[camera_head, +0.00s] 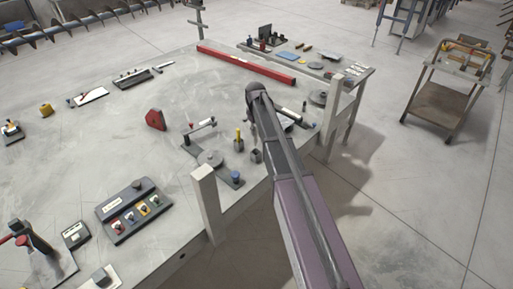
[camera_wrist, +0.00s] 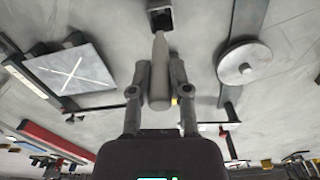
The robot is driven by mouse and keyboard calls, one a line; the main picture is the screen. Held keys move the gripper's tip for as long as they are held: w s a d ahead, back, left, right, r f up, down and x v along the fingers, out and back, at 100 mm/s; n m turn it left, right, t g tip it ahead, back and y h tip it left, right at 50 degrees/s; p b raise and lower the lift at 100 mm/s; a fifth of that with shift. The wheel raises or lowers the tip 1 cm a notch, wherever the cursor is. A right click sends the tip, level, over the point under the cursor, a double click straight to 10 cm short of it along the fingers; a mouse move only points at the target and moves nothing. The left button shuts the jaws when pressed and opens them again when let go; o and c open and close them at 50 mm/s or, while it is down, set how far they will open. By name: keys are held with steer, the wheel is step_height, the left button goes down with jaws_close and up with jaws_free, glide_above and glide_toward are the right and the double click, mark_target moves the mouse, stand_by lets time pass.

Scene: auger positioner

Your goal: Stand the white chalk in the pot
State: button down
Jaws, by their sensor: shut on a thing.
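In the wrist view the white chalk (camera_wrist: 160,72), a pale rod with a narrowed end, lies between the two fingers of my gripper (camera_wrist: 159,84). My gripper is shut on it. The narrowed end points toward a small dark square pot (camera_wrist: 160,18) at the top of the view. Whether the tip touches the pot or is apart from it, I cannot tell. In the head view my arm reaches over the right edge of the table and hides much of the gripper. A small grey pot (camera_head: 255,156) stands just left of my arm there.
A yellow marker (camera_head: 238,136) stands upright left of the grey pot. A clamp fixture (camera_head: 208,158), a red wedge (camera_head: 155,119) and a control box (camera_head: 133,211) are on the table (camera_head: 85,150). A long red beam (camera_head: 246,65) lies at the back. The table's middle is mostly clear.

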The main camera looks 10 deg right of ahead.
mark_target(256, 142)
steer(key=shift+f+b, duration=1.3)
steer(key=shift+f, duration=0.4)
steer(key=shift+f, duration=0.1)
steer(key=shift+f+b, duration=1.75)
steer(key=shift+b, duration=0.15)
steer(key=shift+f, duration=0.1)
steer(key=c, duration=0.6)
jaws_free()
steer(key=shift+r, duration=0.25)
step_height(256, 142, up, 12)
steer(key=p, duration=1.2)
steer(key=shift+f, duration=0.1)
